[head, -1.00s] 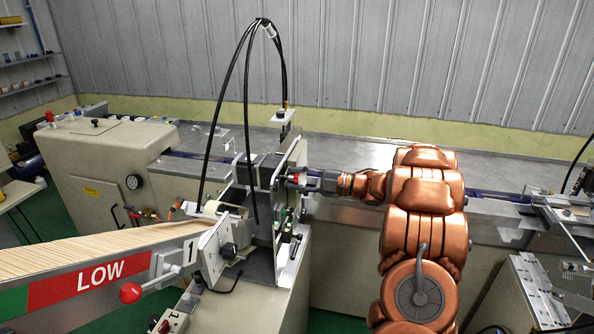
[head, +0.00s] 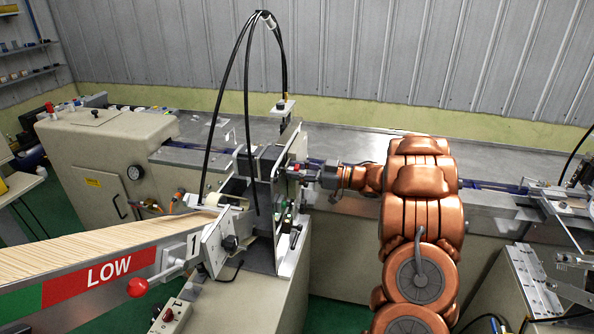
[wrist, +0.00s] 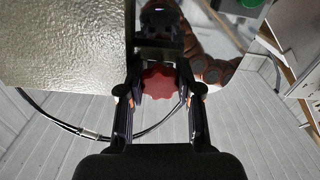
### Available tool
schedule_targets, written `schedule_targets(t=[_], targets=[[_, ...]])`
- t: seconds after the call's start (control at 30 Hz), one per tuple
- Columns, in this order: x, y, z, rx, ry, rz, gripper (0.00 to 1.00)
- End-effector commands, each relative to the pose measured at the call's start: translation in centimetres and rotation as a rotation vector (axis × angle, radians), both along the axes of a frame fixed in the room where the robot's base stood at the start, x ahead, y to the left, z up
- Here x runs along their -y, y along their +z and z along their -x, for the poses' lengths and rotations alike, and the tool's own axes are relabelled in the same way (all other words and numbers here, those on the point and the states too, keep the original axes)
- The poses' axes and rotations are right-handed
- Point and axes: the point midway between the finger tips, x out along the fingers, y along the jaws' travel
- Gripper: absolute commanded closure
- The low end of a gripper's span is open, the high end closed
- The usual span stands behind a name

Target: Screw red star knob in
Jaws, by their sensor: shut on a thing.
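The red star knob (wrist: 159,82) shows between my gripper's fingers in the wrist view, with its lobed face toward the camera. My gripper (wrist: 159,96) is shut on it, one finger on each side. In the head view my gripper (head: 311,171) reaches left to the upright metal plate of the wrapping machine, where a bit of the red knob (head: 294,167) shows at the plate. The threaded part of the knob and its hole are hidden, so I cannot tell how deep it sits.
Black cables (head: 247,90) arch above the machine head. A red ball-ended lever (head: 137,287) and the stick-filled feed tray (head: 90,252) lie to the left. The long metal conveyor table (head: 370,140) runs behind my arm. The wrist view shows a pale plate (wrist: 65,45) at upper left.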

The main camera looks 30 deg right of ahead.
Motion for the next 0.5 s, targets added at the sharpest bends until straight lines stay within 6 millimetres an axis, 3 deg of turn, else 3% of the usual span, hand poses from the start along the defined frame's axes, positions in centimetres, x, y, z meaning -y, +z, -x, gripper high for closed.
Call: schedule_targets(t=[0.5], targets=[[0.06, -0.02, 0.01, -0.343, -0.001, -0.385, 0.99]])
